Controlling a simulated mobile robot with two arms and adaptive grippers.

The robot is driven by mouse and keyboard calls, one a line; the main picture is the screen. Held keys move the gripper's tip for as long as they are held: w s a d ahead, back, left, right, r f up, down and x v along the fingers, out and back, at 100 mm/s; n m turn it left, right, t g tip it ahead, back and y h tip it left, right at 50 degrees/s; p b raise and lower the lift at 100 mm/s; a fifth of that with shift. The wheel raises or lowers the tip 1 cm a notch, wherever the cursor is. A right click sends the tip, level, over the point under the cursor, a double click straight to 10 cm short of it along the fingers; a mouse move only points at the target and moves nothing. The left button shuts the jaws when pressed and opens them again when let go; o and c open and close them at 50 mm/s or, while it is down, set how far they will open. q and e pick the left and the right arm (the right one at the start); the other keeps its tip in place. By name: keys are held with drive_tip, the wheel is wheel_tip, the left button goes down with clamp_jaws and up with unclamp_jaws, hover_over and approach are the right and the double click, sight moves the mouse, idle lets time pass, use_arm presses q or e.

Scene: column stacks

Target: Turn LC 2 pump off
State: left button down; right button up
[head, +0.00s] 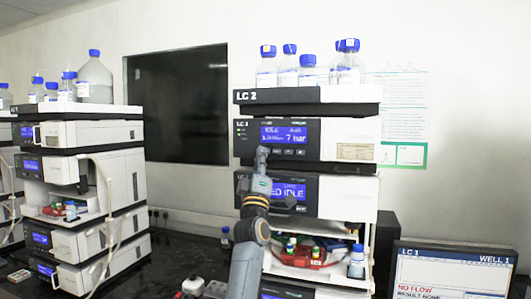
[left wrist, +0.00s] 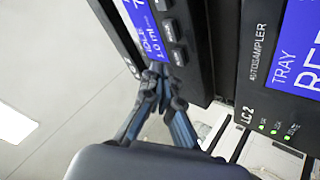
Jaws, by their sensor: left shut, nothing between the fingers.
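The LC 2 stack (head: 305,96) stands in the middle of the head view. Its pump module (head: 350,141) is just under the top tray, with a lit blue display (head: 284,134) that seems to read idle and 7 bar. The left wrist view shows this display (left wrist: 150,28) reading IDLE, with a column of dark buttons (left wrist: 173,31) beside it. My left gripper (head: 263,153) is shut and empty, its tips close to the lower left of the pump panel. In the left wrist view the closed fingertips (left wrist: 160,76) are near the panel's edge; contact cannot be told. My right gripper is not in view.
The autosampler display (left wrist: 300,45) is right below the pump. Blue-capped bottles (head: 288,66) stand on top of the stack. Another stack (head: 100,130) is at left, and a monitor (head: 452,270) reading NO FLOW is at lower right. Small vials (head: 310,252) sit in an open bay.

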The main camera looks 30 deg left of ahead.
use_arm(q)
drive_tip(key=s, duration=0.2)
drive_tip(key=s+d, duration=0.1)
drive_tip(key=s, duration=0.1)
drive_tip(key=shift+s+d, duration=0.1)
drive_tip(key=shift+s, duration=0.25)
idle(0.6)
